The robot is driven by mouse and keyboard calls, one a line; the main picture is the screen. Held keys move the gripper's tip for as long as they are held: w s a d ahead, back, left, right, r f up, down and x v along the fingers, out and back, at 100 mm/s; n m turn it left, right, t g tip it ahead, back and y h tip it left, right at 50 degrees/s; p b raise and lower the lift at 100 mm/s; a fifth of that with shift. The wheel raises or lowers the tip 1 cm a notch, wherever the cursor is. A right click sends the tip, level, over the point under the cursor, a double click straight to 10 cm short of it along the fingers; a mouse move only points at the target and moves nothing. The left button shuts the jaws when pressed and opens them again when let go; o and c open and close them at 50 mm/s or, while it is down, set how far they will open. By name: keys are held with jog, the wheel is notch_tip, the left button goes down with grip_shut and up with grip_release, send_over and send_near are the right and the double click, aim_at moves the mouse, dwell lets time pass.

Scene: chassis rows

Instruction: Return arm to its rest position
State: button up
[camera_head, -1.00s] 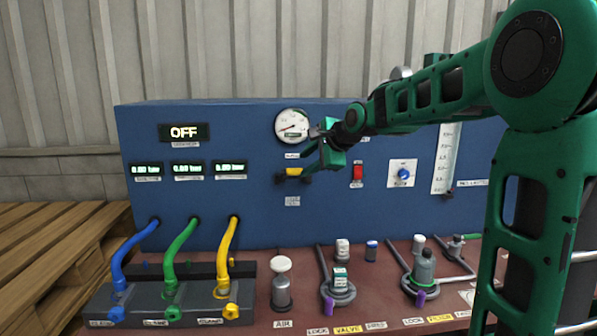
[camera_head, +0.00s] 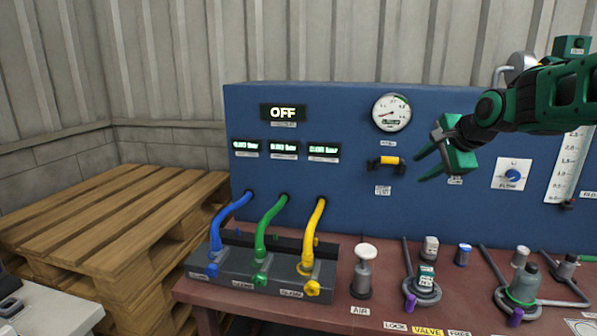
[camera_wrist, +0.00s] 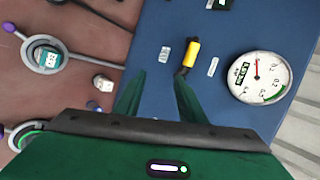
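My gripper (camera_head: 428,166) is a green two-finger gripper held in the air in front of the blue panel (camera_head: 340,195), right of the yellow-handled valve (camera_head: 388,161). Its fingers are apart with nothing between them. In the wrist view my gripper (camera_wrist: 158,92) shows two separated green fingers, with blue panel between them. The yellow handle (camera_wrist: 191,52) lies just beyond the right fingertip there, apart from it as far as I can tell. My green arm reaches in from the right edge of the head view.
A round gauge (camera_head: 391,113) is above the yellow handle. A blue knob (camera_head: 513,176) is on the panel. Blue, green and yellow hoses (camera_head: 316,225) run to a grey block. A white-topped plunger (camera_head: 365,255) and several fittings stand on the red bench (camera_head: 335,318). Wooden pallets (camera_head: 120,215) are at left.

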jog(key=s+d+f+n+g, duration=0.1)
jog(key=s+f+n+g, duration=0.2)
jog(key=s, duration=1)
jog(key=s+d+f+n+g, duration=0.2)
jog(key=s+f, duration=0.7)
jog(key=s, duration=0.5)
jog(key=s+d+f+n+g+h, duration=0.1)
jog(key=s+f+n+g, duration=0.3)
jog(key=s, duration=1)
notch_tip(320, 180, down, 3)
jog(key=shift+d+r+n+g, duration=0.1)
jog(key=shift+d+n+g, duration=0.25)
jog(key=shift+n, duration=0.65)
jog(key=shift+w+f, duration=0.25)
jog(key=shift+w, duration=0.3)
